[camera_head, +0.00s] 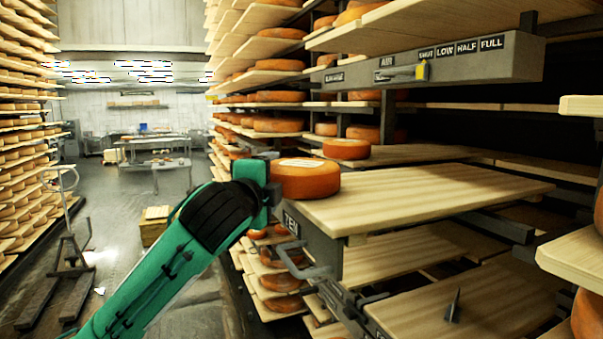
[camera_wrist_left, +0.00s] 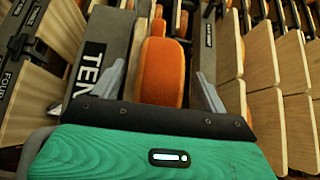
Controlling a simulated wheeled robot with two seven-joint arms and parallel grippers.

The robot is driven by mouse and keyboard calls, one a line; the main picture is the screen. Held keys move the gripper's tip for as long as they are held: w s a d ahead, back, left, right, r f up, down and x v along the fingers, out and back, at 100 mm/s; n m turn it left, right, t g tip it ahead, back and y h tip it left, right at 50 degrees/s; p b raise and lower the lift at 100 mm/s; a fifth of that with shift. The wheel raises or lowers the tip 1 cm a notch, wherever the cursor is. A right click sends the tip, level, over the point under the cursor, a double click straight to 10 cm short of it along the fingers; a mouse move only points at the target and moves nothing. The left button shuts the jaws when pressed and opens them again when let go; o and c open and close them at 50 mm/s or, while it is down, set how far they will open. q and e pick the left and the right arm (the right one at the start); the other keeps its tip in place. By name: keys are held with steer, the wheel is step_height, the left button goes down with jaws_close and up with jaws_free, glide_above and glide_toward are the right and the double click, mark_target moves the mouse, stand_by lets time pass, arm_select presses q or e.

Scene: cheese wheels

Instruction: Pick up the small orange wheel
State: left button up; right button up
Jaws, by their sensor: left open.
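An orange cheese wheel (camera_head: 305,180) with a pale label on top sits at the left end of a wooden board (camera_head: 420,190). A second orange wheel (camera_head: 346,149), smaller in the picture, sits farther back on a shelf. I cannot tell which one is the small wheel. My left gripper (camera_head: 271,186) is right at the near wheel's left side. In the left wrist view the gripper (camera_wrist_left: 159,72) is open, with one finger on each side of an orange wheel (camera_wrist_left: 160,75); contact is unclear. My right gripper is not in view.
A grey front plate marked TEN (camera_head: 312,236) and a metal handle (camera_head: 298,262) are below the board. A grey lever panel (camera_head: 450,65) hangs above. More loaded shelves (camera_head: 282,283) are lower down.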

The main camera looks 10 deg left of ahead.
arm_select(q)
steer(key=shift+c, duration=0.2)
steer(key=c, duration=1.4)
steer(key=shift+r, duration=0.15)
jaws_close()
